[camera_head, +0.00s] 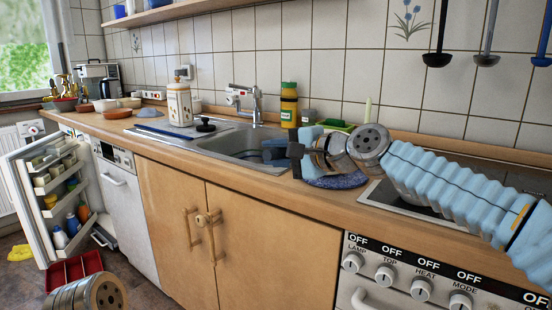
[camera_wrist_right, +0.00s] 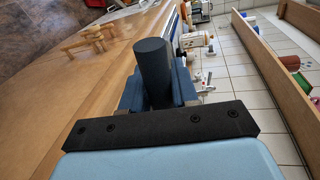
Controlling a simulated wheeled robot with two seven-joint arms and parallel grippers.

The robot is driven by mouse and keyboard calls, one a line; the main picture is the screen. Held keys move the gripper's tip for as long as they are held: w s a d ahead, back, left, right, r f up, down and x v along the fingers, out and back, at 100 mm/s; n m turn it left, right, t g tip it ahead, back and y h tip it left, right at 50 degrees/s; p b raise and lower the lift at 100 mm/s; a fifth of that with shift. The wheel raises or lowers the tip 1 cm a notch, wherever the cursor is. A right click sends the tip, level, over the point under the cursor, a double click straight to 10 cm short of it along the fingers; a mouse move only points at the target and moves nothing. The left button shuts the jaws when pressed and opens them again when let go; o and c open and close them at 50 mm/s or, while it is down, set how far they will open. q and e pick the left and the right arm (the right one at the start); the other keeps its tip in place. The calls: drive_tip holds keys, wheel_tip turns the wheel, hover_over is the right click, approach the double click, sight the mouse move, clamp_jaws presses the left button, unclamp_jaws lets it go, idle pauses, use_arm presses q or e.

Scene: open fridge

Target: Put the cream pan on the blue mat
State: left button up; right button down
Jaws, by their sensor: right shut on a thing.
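My right gripper (camera_head: 276,151) is over the right end of the sink, beside the blue mat. Its dark fingers also show in the wrist view (camera_wrist_right: 158,90). They are shut on a dark, round, handle-like bar (camera_wrist_right: 152,65). What the bar belongs to is hidden, and I cannot make out a cream pan body in either view. The dark blue mat (camera_head: 338,181) lies on the counter between sink and hob, partly covered by my right arm. My left gripper is not in view; only a link of my left arm shows at the bottom left.
The sink (camera_head: 243,143) has a tall tap (camera_head: 256,105). A green-yellow bottle (camera_head: 289,105) stands behind it. The hob (camera_head: 405,205) lies right of the mat. The fridge door (camera_head: 32,205) is open at the far left.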

drive_tip(key=shift+f, duration=0.15)
drive_tip(key=shift+f, duration=0.15)
drive_tip(key=c, duration=0.8)
unclamp_jaws()
drive_tip(key=shift+c, duration=0.2)
drive_tip(key=shift+s+d, duration=0.15)
drive_tip(key=shift+d, duration=0.1)
drive_tip(key=b+v, duration=0.4)
drive_tip(key=v, duration=0.7)
drive_tip(key=shift+s+r+b, duration=0.25)
drive_tip(key=shift+r+b, duration=0.05)
drive_tip(key=shift+d, duration=0.1)
